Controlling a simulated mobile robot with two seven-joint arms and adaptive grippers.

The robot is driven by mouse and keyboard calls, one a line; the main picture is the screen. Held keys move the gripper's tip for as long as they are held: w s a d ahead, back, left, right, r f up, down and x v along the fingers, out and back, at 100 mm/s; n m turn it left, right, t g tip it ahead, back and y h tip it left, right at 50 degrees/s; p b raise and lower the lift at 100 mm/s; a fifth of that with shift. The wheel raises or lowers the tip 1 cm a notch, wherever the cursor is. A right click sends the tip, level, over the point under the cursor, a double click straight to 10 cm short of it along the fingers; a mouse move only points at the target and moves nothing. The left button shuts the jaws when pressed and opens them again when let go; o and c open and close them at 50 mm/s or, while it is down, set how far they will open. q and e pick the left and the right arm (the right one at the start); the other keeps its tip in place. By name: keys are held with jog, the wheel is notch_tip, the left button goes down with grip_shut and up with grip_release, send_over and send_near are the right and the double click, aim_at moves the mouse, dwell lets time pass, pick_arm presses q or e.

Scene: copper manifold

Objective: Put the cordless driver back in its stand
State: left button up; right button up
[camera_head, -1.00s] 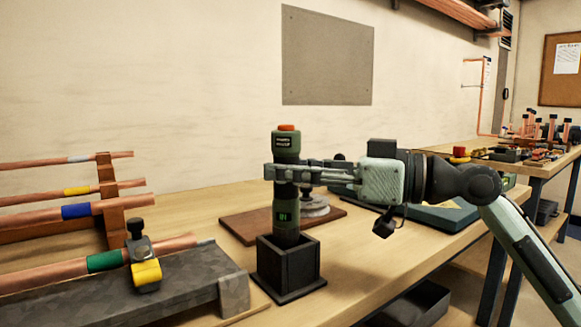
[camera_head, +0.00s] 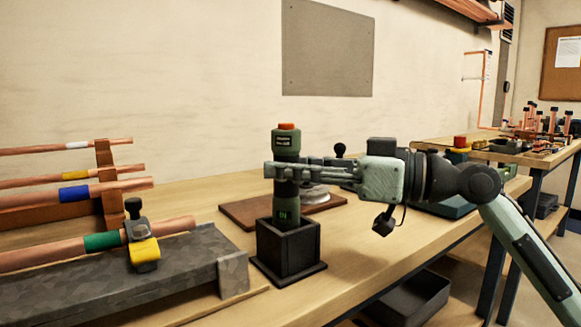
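The cordless driver (camera_head: 287,204) is a dark green upright cylinder with an orange top. Its lower end is inside the black square stand (camera_head: 287,248) on the bench, and the stand's walls hide its foot. My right gripper (camera_head: 285,172) comes in from the right, with its fingers closed around the driver's upper body. My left gripper is not in the view.
A dark bin (camera_head: 415,300) sits below the bench's front edge.

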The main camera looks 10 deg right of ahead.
jog(key=o, duration=0.5)
jog(key=shift+r, duration=0.1)
jog(key=shift+d, duration=0.1)
jog(key=v, duration=1.2)
